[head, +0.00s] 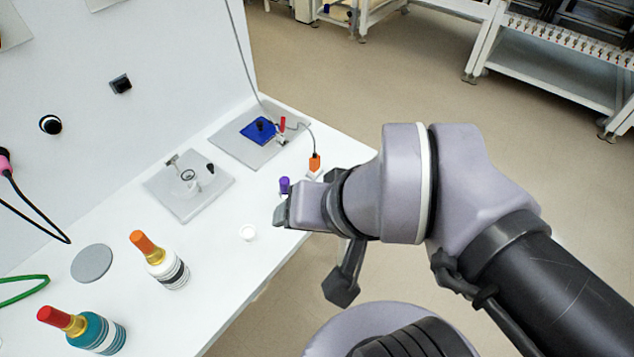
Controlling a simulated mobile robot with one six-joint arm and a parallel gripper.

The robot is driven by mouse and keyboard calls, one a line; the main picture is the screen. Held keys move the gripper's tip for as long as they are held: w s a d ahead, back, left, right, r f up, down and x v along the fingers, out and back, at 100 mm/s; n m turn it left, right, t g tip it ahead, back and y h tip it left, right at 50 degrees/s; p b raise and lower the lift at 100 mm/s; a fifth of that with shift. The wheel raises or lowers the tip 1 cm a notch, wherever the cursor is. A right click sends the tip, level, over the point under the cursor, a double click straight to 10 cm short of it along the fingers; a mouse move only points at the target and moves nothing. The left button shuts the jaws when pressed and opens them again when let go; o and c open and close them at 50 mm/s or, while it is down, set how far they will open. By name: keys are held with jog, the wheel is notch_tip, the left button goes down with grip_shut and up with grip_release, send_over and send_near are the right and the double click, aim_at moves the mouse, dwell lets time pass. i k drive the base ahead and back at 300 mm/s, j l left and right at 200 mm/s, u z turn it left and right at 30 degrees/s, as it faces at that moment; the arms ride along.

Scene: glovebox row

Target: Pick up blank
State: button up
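No thing carries a readable label, so I cannot tell for sure which one is the blank. A small purple piece (284,185) stands near the table's right edge, just behind my gripper in the picture. My gripper (280,211) reaches in from the right over the table's edge. Its fingers are seen from the side and partly hidden by its own body, so their opening does not show. I see nothing held in it.
Two grey plates carry small fixtures: one (160,200) with a ring-like part, one (234,147) with a blue pad. An orange-and-white piece (315,163) stands by the edge. Two bottles (170,272) (95,335) and a grey disc (92,264) occupy the left. A white wall (150,50) rises behind.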

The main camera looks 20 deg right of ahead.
aim_at(284, 181)
jog(key=i+l+u, duration=0.15)
jog(key=u, duration=0.35)
jog(key=i+l+u, duration=0.1)
jog(key=u, duration=0.4)
jog(key=l+u, duration=0.25)
jog(key=u, duration=0.2)
jog(key=i+l, duration=0.05)
